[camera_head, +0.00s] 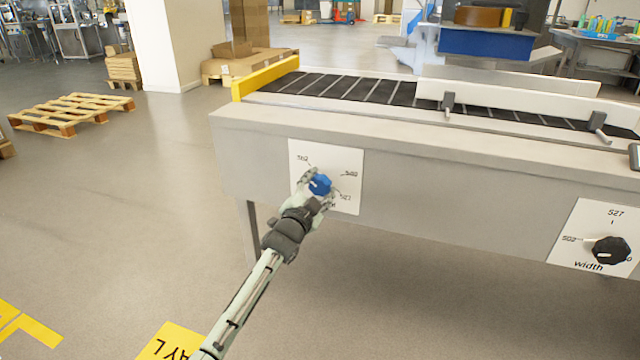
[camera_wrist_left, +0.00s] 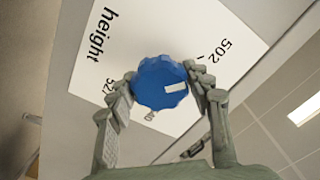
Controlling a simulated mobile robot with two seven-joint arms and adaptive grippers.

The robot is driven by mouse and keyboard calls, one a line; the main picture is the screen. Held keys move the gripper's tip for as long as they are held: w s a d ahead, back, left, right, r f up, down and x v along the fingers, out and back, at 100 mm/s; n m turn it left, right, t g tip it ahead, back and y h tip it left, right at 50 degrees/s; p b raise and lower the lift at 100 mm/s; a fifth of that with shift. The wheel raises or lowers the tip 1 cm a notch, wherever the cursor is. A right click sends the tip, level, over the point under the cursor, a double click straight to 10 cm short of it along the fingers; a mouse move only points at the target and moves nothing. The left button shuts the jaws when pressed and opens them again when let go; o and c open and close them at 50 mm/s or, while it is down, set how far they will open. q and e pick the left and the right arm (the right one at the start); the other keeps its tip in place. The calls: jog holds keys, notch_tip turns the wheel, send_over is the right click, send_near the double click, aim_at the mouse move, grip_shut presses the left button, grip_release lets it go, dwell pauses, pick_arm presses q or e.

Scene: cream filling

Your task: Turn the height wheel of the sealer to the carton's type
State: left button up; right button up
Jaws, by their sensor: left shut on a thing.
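The blue height wheel (camera_head: 320,184) sits on a white dial plate (camera_head: 352,160) at the left of the sealer's front panel (camera_head: 440,185). The plate carries several number labels, 502 among them. In the left wrist view the wheel (camera_wrist_left: 158,84) has a white mark, which points right, a little below the tick by 502. My left gripper (camera_head: 316,187) is shut on the wheel, with a finger on either side of it in the wrist view (camera_wrist_left: 162,88). The fingers partly hide the labels. My right gripper is not in view. I cannot make out the carton.
A black width wheel (camera_head: 611,250) sits on a second white plate at the right. The roller conveyor (camera_head: 345,88) runs along the sealer's top, with a yellow end bar (camera_head: 268,76). A wooden pallet (camera_head: 75,112) lies at the left. The floor between is clear.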

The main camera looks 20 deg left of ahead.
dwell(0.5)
pick_arm(q)
jog(key=o, duration=1.2)
jog(key=shift+s, duration=0.1)
jog(key=s, duration=1.1)
jog(key=shift+s+a, duration=0.2)
jog(key=shift+s, duration=0.2)
